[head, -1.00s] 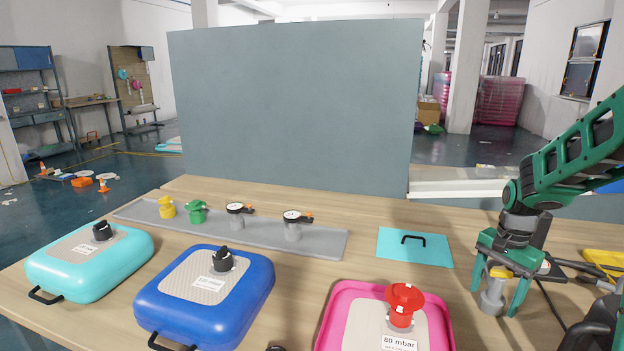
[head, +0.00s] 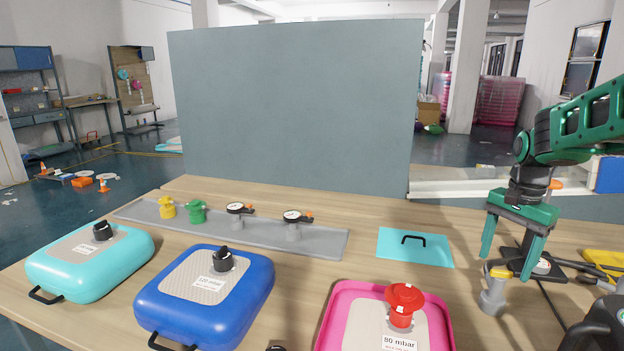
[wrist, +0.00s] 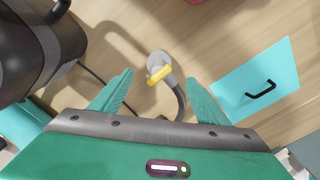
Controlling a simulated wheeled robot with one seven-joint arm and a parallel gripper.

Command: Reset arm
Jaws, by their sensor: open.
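My gripper (head: 511,247) is open and empty, raised above the right side of the table. Its green fingers point down. A grey nozzle with a yellow top (head: 494,290) stands upright on the table below the gripper, apart from the fingers. In the wrist view the nozzle (wrist: 160,68) lies beyond and between the two fingers (wrist: 158,92), with a dark hose beside it.
A cyan panel with a black handle (head: 415,246) lies left of the gripper. A grey tray (head: 335,243) holds valves and gauges. A grey partition (head: 295,110) stands behind.

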